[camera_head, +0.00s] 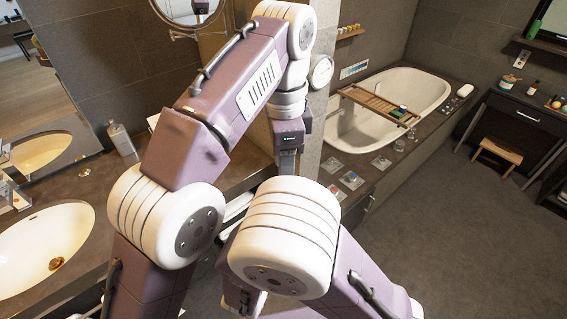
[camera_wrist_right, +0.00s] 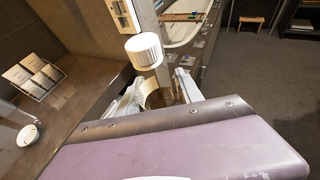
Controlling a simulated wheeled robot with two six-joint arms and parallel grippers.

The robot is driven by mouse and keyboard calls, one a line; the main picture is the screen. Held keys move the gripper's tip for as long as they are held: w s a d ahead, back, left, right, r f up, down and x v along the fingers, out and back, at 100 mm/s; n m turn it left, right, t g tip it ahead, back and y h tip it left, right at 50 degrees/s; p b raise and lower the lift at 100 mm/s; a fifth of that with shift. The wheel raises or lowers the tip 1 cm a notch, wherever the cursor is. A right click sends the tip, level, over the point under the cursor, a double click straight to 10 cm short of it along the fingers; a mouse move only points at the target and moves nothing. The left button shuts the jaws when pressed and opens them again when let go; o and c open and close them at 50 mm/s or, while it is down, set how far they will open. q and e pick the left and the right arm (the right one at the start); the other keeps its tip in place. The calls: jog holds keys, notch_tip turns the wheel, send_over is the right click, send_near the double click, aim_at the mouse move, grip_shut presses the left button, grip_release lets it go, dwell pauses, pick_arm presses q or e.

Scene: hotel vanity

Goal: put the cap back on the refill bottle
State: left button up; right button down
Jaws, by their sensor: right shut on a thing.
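A white ribbed cap (camera_wrist_right: 144,50) shows upright, slightly tilted, in the right wrist view. Just below it, a brownish cylinder with a pale rim, which looks like the refill bottle (camera_wrist_right: 160,99), is between the fingers of my right gripper (camera_wrist_right: 158,92), shut on it. I cannot tell whether the cap touches the bottle. In the head view, my left gripper (camera_head: 287,162) points down near the pillar; its fingertips are too hidden to judge. My arm links hide the cap and the right gripper there.
A pale bottle (camera_head: 122,140) stands on the vanity counter (camera_head: 95,195) by the wall. The sink (camera_head: 45,245) is at the left. A concrete pillar (camera_head: 319,110) divides the counter from the bathtub (camera_head: 430,85). A tray of cards (camera_wrist_right: 35,78) sits on the counter. Open floor lies right.

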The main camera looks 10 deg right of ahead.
pick_arm(q)
jog(key=shift+s+r, duration=0.1)
jog(key=shift+r, duration=0.1)
dwell(0.5)
jog(key=w+a+f+n, duration=0.5)
jog(key=a+f+n, duration=0.4)
jog(key=a+f, duration=0.45)
jog(key=s+a+f+n+t, duration=0.1)
jog(key=s+a+f+n, duration=0.8)
jog(key=s+a+f, duration=0.2)
jog(key=shift+a+f+n, duration=0.4)
jog(key=shift+a+f, duration=0.05)
jog(key=shift+f, duration=0.5)
